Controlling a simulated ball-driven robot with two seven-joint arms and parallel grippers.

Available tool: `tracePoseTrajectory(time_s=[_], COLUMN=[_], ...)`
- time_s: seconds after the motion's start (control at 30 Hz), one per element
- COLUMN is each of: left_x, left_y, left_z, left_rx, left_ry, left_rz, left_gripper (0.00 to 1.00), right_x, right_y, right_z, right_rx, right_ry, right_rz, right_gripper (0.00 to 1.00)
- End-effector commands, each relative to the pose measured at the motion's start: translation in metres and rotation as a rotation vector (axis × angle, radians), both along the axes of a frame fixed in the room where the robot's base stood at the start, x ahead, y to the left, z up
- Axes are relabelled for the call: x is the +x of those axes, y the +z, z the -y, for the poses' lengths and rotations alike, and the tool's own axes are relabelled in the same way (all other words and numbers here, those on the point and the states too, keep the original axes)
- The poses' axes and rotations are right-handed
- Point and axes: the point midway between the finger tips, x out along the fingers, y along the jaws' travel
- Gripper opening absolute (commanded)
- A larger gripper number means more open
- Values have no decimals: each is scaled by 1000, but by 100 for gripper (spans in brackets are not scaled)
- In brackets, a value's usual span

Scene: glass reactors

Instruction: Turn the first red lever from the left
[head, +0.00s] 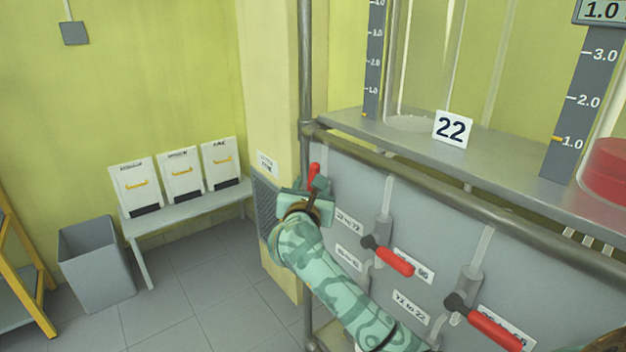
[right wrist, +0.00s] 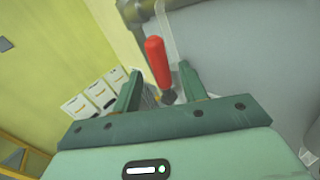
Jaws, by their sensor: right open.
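Several red levers are on the grey panel. The first red lever from the left (head: 314,172) points up, and its lower part is hidden behind my right gripper (head: 310,193). In the right wrist view the red handle (right wrist: 157,62) stands between the two open green fingers (right wrist: 160,78), with its dark base (right wrist: 168,97) lower down. Gaps show on both sides; I cannot tell whether a finger touches it. The second lever (head: 394,262) and the third lever (head: 494,330) slant down to the right. My left gripper is not in view.
A metal pipe rail (head: 450,183) runs along the panel's top, with a vertical pole (head: 306,80) at its left end. A plate reading 22 (head: 452,129) stands on the shelf above. A bench (head: 190,207) with white boxes and a grey bin (head: 97,262) stand left; floor between is clear.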

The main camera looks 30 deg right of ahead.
Motion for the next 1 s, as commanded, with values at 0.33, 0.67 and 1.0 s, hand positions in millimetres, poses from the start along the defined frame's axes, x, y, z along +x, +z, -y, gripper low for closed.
tracePoseTrajectory(time_s=[0.33,0.67,1.0], left_x=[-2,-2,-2], left_y=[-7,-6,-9], left_z=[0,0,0], left_rx=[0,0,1], left_ry=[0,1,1], left_rz=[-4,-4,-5], left_gripper=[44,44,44], right_x=[35,36,36], right_y=[-1,0,-2], right_z=[29,30,30], right_rx=[-1,-1,0], right_ry=[0,1,1], right_rz=[-1,-1,4], right_gripper=[43,31,0])
